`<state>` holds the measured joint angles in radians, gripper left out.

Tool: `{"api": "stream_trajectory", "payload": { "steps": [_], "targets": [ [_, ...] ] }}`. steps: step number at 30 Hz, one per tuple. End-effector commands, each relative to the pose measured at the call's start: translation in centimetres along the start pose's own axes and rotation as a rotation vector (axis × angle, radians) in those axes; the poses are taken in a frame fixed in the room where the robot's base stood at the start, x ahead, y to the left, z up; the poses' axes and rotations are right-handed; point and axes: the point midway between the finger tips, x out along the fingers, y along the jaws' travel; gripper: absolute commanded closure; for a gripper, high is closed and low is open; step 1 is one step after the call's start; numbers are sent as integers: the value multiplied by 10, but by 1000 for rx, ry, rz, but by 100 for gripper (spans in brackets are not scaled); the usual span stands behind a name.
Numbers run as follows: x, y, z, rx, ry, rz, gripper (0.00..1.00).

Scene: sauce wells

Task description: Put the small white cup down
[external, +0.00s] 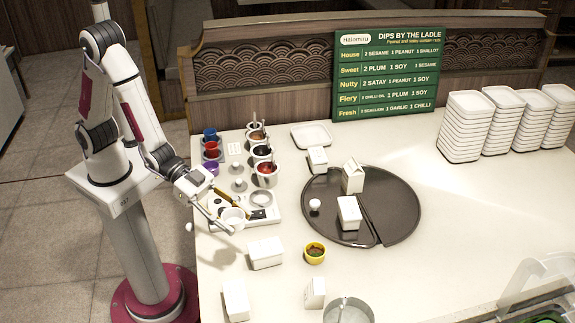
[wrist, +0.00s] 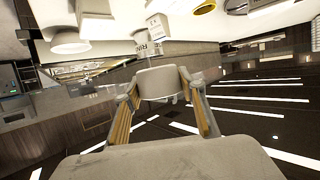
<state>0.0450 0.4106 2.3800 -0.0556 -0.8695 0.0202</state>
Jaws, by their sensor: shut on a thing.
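My gripper (external: 226,221) is at the front left of the counter, low over the front end of the sauce station. In the wrist view my gripper (wrist: 160,95) has both fingers closed on the small white cup (wrist: 160,82), one on each side. The cup also shows in the external view (external: 234,214), partly hidden by the fingers. I cannot tell whether its base touches anything below.
The sauce station (external: 272,215) holds blue, red and purple cups and wells with ladles. A dark round tray (external: 400,205) carries white cartons. Stacked white plates (external: 465,130) stand at right.

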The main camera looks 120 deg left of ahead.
Motion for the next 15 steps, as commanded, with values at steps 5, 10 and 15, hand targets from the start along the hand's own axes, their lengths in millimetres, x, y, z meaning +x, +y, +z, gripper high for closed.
{"api": "stream_trajectory", "payload": {
  "steps": [5,10,15],
  "targets": [
    [-7,-5,-17,7,4,18,81],
    [-9,-13,-24,2,2,5,81],
    [-9,-16,-25,0,1,0,81]
  ]
}}
